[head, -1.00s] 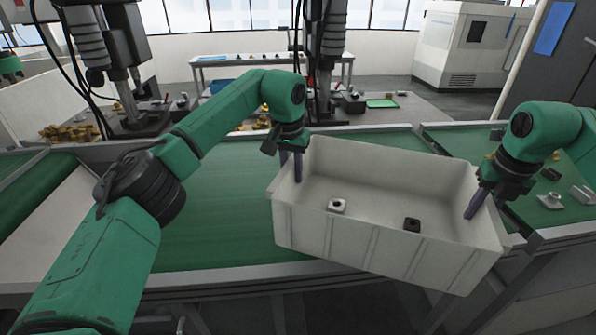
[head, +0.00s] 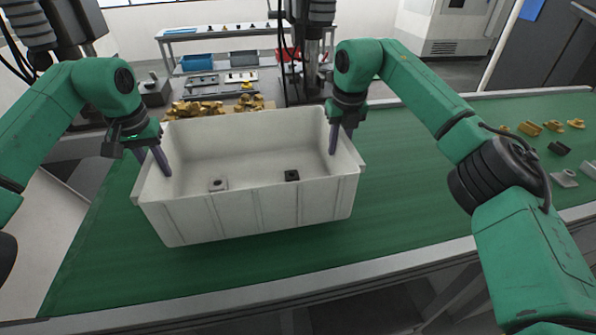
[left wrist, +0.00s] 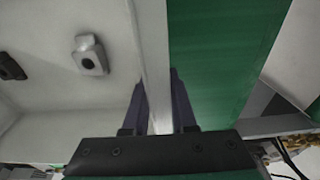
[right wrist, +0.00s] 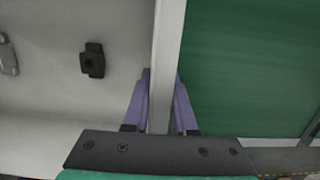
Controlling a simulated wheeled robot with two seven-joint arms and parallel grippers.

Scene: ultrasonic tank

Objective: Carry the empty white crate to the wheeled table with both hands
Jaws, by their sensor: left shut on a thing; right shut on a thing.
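The white crate (head: 265,208) is upright over a green conveyor belt; I cannot tell if it touches the belt. Inside lie a small light grey part (head: 218,185) and a small black part (head: 292,175), so it is not empty. My left gripper (head: 161,164) is shut on the crate's left end wall. My right gripper (head: 334,140) is shut on its right end wall. The left wrist view shows that wall between the left fingers (left wrist: 158,88), and the right wrist view shows the other between the right fingers (right wrist: 161,90). I cannot make out a wheeled table for certain.
The green belt (head: 410,190) is clear right of the crate. Yellow and grey parts (head: 530,128) lie farther right. Brass-coloured parts (head: 195,108) are heaped just behind the crate. A table with blue bins (head: 197,62) stands at the back.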

